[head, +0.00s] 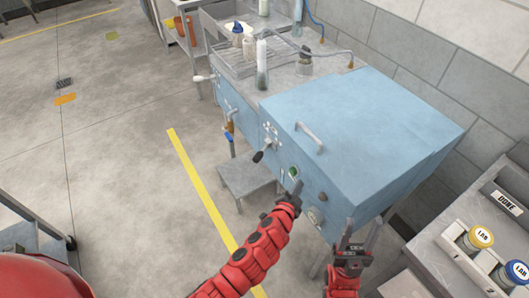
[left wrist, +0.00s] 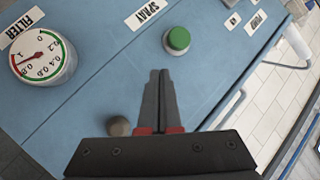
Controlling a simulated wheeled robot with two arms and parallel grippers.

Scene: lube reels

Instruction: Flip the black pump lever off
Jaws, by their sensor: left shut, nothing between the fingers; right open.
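A lever with a black tip (head: 258,157) sticks out from the front of the blue machine (head: 362,130), left of the green button (head: 294,171); I take it to be the pump lever. My left gripper (head: 296,187) is shut and empty in front of the panel, right of and below the lever. In the left wrist view its closed fingers (left wrist: 160,76) point toward the panel, just below the green button (left wrist: 178,40). The lever does not show in that view. My right gripper (head: 350,244) is open and empty near the machine's lower right corner.
The left wrist view shows a pressure gauge (left wrist: 42,57), a SPRAY label (left wrist: 146,11) and a dark round knob (left wrist: 119,126). A blue-handled valve (head: 229,138) hangs left of the lever. A grey step (head: 245,182) stands below. A cart (head: 470,235) is at right.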

